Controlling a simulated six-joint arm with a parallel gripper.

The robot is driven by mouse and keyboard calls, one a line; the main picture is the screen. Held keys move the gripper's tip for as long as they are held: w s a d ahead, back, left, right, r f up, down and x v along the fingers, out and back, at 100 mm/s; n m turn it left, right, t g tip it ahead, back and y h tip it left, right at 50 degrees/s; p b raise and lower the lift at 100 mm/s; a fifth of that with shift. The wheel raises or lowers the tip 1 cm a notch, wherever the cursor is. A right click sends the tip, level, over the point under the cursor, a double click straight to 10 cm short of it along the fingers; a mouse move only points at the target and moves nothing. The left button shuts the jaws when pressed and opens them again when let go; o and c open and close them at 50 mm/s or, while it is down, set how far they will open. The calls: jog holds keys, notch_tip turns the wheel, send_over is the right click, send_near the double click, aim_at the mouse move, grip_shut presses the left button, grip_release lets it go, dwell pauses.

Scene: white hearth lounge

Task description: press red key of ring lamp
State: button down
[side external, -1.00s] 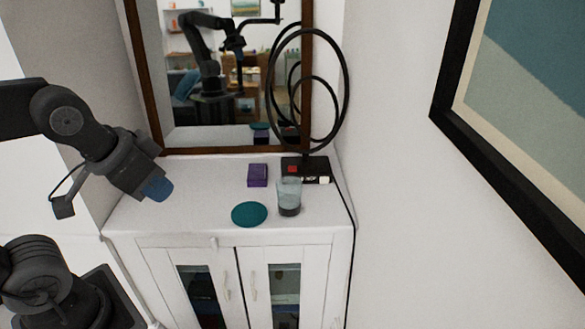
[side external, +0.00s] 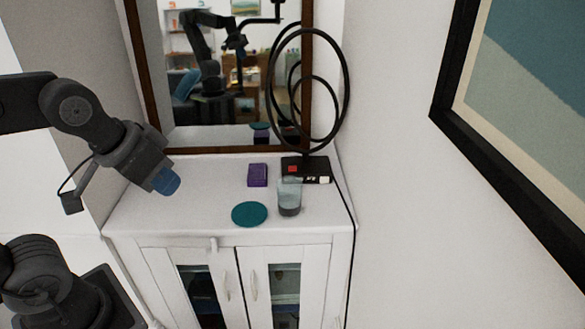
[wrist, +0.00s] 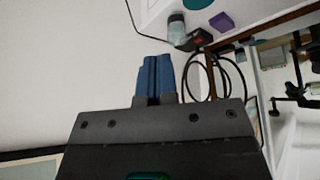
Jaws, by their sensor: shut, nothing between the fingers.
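The ring lamp (side external: 271,91) stands at the back right of the white cabinet top, its black rings upright before the mirror. Its black base (side external: 318,165) carries a red key (side external: 292,169) on the left and pale keys on the right. The lamp also shows in the wrist view (wrist: 241,72), with the red key (wrist: 195,40) at upper middle. My gripper (side external: 169,182) is at the cabinet's left side, above the top and well apart from the lamp. Its blue fingers (wrist: 154,78) are together and empty.
A glass (side external: 290,198) stands close in front of the lamp base. A purple box (side external: 257,175) is left of the base and a teal disc (side external: 249,214) lies nearer the front. A framed mirror (side external: 190,135) stands behind. The left cabinet top (side external: 200,205) is clear.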

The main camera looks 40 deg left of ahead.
jog(key=w+d+r+n+h, duration=0.1)
jog(key=w+n, duration=0.1)
jog(key=w, duration=0.3)
jog(key=w+r+n+h, duration=0.1)
jog(key=w+r+n, duration=0.15)
jog(key=w, duration=0.35)
jog(key=n+t, duration=0.3)
jog(key=n, duration=1.7)
send_over(293, 169)
notch_tip(293, 169, down, 16)
jog(key=shift+w+a+f+y, duration=0.1)
jog(key=shift+a+f+y, duration=0.05)
jog(key=shift+y, duration=0.25)
jog(key=shift+f, duration=4.4)
jog(key=shift+f, duration=0.1)
jog(key=shift+f, duration=0.3)
